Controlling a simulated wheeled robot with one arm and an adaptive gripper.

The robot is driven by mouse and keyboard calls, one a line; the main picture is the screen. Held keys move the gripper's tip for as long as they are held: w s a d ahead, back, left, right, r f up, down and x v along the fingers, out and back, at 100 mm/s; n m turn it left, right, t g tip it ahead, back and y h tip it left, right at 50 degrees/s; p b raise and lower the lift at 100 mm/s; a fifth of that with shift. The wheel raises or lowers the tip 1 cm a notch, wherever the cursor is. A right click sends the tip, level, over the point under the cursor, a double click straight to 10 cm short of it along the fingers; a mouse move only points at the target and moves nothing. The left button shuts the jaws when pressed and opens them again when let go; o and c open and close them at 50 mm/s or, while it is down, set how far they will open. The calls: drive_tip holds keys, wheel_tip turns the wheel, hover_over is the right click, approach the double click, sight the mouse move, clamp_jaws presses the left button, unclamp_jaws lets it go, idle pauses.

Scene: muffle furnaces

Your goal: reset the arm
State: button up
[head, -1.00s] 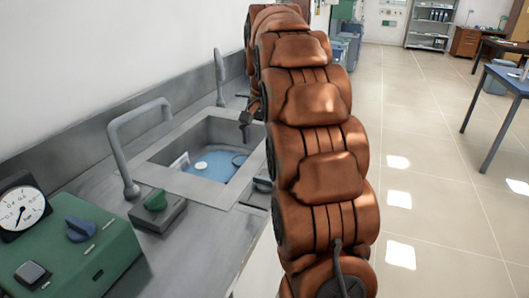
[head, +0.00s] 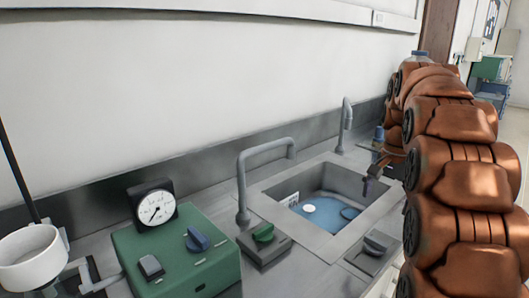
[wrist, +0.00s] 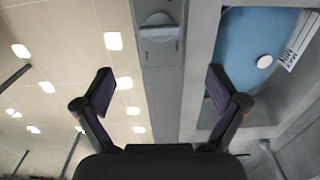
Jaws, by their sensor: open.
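My arm, in brown padded segments, stands at the right of the head view. My gripper (wrist: 160,100) is open and empty in the wrist view, its two dark fingers spread apart. In the head view the gripper (head: 370,178) hangs by the right side of the sink, partly hidden by the arm. The wrist view shows the sink edge between the fingers, with the basin to the right and the tiled floor to the left.
The sink (head: 325,205) holds a blue bottom with a white round piece (head: 309,208). A tall faucet (head: 242,185) stands beside it. A green box with a dial (head: 157,208) and a white cup-shaped vessel (head: 30,258) are further left. A wall runs behind the counter.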

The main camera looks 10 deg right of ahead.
drive_tip(key=s+a+r+n+g+p, duration=0.15)
drive_tip(key=s+a+n+p, duration=0.5)
drive_tip(key=s+a, duration=0.8)
drive_tip(key=s+a+f+n+p, duration=0.1)
drive_tip(key=s+a+n+p, duration=0.1)
drive_tip(key=s+a, duration=0.2)
drive_tip(key=s+a+f+n+p, duration=0.2)
drive_tip(key=s+a+n+p, duration=0.1)
drive_tip(key=s, duration=0.8)
drive_tip(key=shift+s+a+f, duration=0.3)
drive_tip(key=shift+a, duration=0.55)
